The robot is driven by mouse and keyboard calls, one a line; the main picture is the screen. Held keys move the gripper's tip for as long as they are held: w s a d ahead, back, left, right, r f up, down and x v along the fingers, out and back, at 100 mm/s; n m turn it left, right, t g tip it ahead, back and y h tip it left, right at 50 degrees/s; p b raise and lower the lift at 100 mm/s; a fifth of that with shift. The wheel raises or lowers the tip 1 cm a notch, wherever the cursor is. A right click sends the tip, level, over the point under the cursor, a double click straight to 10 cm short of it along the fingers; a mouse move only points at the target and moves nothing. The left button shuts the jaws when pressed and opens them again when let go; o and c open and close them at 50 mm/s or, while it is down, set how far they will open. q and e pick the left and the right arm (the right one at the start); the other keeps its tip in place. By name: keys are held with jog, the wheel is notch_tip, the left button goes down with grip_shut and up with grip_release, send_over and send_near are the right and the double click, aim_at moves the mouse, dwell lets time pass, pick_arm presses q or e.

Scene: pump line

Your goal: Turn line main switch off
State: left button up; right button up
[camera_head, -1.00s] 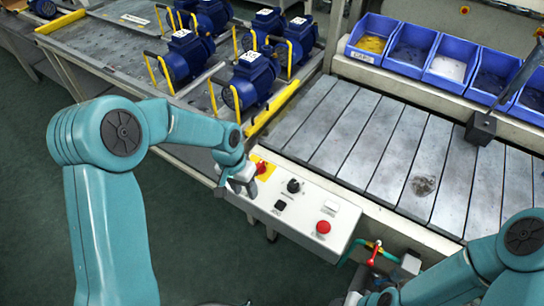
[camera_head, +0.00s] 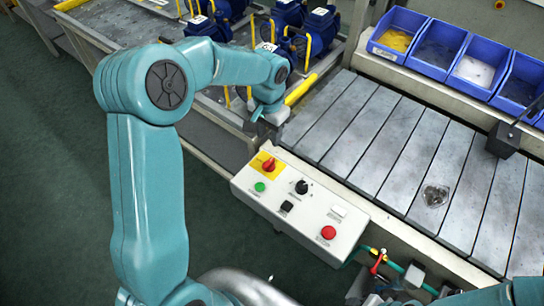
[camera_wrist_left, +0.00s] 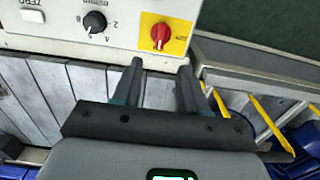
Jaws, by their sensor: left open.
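The line main switch (camera_head: 268,164) is a red rotary knob on a yellow plate, at the upper left end of the light grey control panel (camera_head: 312,238). In the left wrist view, the switch (camera_wrist_left: 160,36) shows its red handle standing nearly upright in the picture. My left gripper (camera_wrist_left: 160,66) is open and empty, its two fingers apart and pointing at the switch's side of the panel. In the head view, the left gripper (camera_head: 268,122) is just behind the switch, clear of it. My right arm shows at the lower right edge; its gripper is cut off and unclear.
The panel also carries a green button (camera_head: 260,187), a black dial (camera_head: 302,187) and a red button (camera_head: 328,232). A slatted conveyor (camera_head: 380,150) runs behind it. Blue bins (camera_head: 432,50) and blue pumps (camera_head: 318,28) stand further back. A red-handled valve (camera_head: 378,262) sits right of the panel.

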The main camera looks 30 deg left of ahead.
aim_at(269, 162)
pick_arm(q)
notch_tip(269, 162, down, 12)
jog(key=shift+s+a+f+p, duration=0.1)
jog(key=shift+f+p, duration=0.15)
jog(key=shift+p, duration=0.4)
grip_shut()
